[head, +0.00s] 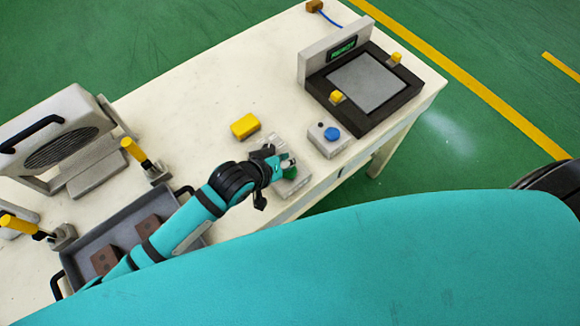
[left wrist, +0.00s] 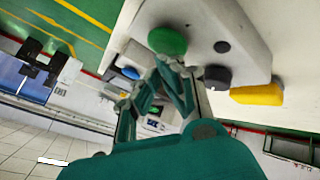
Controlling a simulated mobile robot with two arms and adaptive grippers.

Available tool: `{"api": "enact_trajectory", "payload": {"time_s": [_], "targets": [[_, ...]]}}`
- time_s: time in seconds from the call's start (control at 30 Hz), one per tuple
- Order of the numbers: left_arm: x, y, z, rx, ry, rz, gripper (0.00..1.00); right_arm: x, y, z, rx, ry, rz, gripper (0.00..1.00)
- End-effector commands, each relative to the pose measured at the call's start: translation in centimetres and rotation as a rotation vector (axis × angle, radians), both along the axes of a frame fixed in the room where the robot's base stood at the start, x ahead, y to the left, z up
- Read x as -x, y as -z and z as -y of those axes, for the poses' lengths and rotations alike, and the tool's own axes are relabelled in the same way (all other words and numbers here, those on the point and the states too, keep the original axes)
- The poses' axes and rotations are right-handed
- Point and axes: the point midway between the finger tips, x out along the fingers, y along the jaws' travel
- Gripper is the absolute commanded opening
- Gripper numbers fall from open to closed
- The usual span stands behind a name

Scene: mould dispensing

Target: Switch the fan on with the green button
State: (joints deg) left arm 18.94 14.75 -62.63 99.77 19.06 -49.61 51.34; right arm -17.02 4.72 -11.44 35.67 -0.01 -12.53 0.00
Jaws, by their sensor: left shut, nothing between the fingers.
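The green button (left wrist: 167,41) sits on a pale control box (left wrist: 205,20) in the left wrist view. In the head view, the green button (head: 291,173) shows partly, beside my fingers at the table's front edge. My left gripper (head: 284,163) is shut and empty, with its fingertips at the button. In the left wrist view the fingertips (left wrist: 165,66) are close to the button's edge; I cannot tell whether they touch it. A grey housing with a round dark grille (head: 62,147), which looks like the fan, stands at the left of the table. My right gripper is out of view.
A small box with a blue button (head: 332,133) stands to the right of my gripper, and a yellow block (head: 245,126) behind it. A dark-framed station (head: 318,88) stands at the right end. A grey tray (head: 100,237) with brown blocks lies under my left arm.

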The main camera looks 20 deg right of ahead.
Motion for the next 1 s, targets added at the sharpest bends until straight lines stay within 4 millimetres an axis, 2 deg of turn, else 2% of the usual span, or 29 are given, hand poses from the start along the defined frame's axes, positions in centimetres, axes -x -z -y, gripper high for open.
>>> {"api": "enact_trajectory", "payload": {"time_s": [0.57, 1.0], "targets": [[0.01, 0.03, 0.0, 0.0, 0.0, 0.0, 0.0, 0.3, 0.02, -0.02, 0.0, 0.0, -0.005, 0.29], [0.05, 0.92, 0.0, 0.0, 0.001, -0.001, 0.0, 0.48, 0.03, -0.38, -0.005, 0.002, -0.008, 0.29]]}}
